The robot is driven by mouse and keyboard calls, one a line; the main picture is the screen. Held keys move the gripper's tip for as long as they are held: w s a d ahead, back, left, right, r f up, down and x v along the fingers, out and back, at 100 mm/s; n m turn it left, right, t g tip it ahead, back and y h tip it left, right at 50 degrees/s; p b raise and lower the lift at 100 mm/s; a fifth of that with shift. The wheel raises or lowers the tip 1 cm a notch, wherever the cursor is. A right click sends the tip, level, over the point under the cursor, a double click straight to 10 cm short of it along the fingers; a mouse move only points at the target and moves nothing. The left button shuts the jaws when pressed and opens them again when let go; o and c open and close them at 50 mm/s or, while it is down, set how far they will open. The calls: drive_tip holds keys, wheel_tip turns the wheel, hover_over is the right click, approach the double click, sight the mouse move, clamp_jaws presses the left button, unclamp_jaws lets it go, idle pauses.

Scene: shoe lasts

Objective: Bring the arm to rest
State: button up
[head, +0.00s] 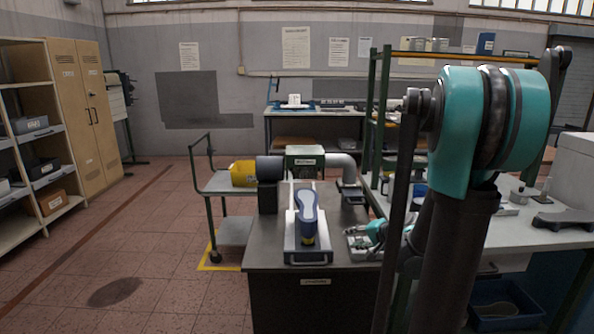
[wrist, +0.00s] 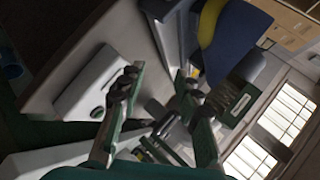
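My gripper (wrist: 158,85) is open in the wrist view, with its two fingers well apart and nothing between them. In the head view my gripper (head: 358,243) appears low beside the right edge of the dark bench (head: 262,244), partly hidden by my arm. My arm is raised and folded in the right foreground. In the wrist view a blue and yellow shape (wrist: 235,40), seemingly the last, shows beyond the fingers.
A machine with a grey pipe (head: 342,162) stands behind the tray. A yellow object (head: 243,173) sits on a cart (head: 215,183) at the left. A white worktable (head: 535,205) is at the right, close to my arm. Open floor (head: 150,245) lies to the left.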

drive_tip(key=s+f+n+g+h, duration=0.2)
drive_tip(key=s+f+n+h, duration=0.1)
drive_tip(key=s, duration=0.8)
drive_tip(key=s+f+n+g+h, duration=0.3)
drive_tip(key=s+f+n, duration=0.1)
drive_tip(key=s, duration=0.7)
drive_tip(key=shift+s+a+f+n, duration=0.35)
drive_tip(key=shift+n, duration=0.35)
